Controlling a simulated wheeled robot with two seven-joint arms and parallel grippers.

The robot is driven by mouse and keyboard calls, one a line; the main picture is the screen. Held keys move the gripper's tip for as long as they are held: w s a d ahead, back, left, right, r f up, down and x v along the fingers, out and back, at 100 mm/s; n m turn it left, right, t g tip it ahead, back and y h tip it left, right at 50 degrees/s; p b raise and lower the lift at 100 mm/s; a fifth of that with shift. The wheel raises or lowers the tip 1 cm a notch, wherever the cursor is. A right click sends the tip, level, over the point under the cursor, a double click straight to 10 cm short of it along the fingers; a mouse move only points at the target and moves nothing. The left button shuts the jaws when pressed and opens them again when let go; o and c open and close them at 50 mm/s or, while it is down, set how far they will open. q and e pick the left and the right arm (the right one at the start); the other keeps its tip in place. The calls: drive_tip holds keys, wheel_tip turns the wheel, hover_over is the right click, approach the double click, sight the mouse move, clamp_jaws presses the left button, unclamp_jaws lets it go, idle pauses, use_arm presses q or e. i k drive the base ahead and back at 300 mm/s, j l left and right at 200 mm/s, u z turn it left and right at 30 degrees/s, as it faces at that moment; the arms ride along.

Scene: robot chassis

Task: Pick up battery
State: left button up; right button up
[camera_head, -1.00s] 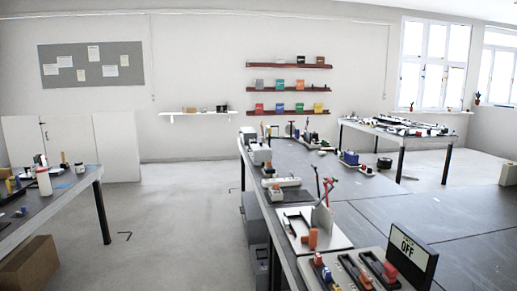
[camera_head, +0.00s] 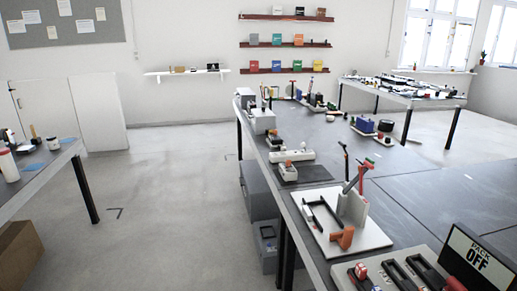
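No battery can be clearly made out in the head view. On the near end of the long dark table (camera_head: 405,190) stands a light grey unit (camera_head: 343,270) with dark slots, small red and white parts and a "PACK OFF" sign (camera_head: 480,257). Behind it lies a white plate (camera_head: 378,238) with a black frame (camera_head: 312,215), an orange piece (camera_head: 342,237) and an upright grey block (camera_head: 352,206). I cannot tell whether any of these parts is a battery. Neither of my grippers is in view.
A white power strip (camera_head: 292,155) and several small devices line the table's left edge. Grey boxes (camera_head: 262,190) stand under it. Open floor (camera_head: 170,215) lies to the left, between this table and another table (camera_head: 50,165). A cardboard box (camera_head: 18,255) sits at lower left.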

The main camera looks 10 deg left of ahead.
sight(252, 107)
drive_tip(key=i+j+u, duration=0.4)
drive_tip(key=i, duration=0.5)
drive_tip(key=i+u, duration=0.35)
drive_tip(key=i, duration=1.3)
drive_tip(key=i+j+z, duration=0.1)
drive_tip(key=i, duration=0.55)
drive_tip(key=i+j, duration=0.1)
drive_tip(key=i, duration=0.6)
drive_tip(key=i+j+z, duration=0.1)
drive_tip(key=i+z, duration=0.35)
drive_tip(key=i+j+z, duration=0.15)
drive_tip(key=i+z, duration=0.15)
drive_tip(key=z, duration=0.15)
drive_tip(key=i+j+z, duration=0.3)
drive_tip(key=z, duration=0.15)
drive_tip(key=i+j+z, duration=0.25)
drive_tip(key=j+z, duration=0.15)
drive_tip(key=i+j+z, duration=0.15)
drive_tip(key=j+z, duration=0.3)
drive_tip(key=j, duration=0.1)
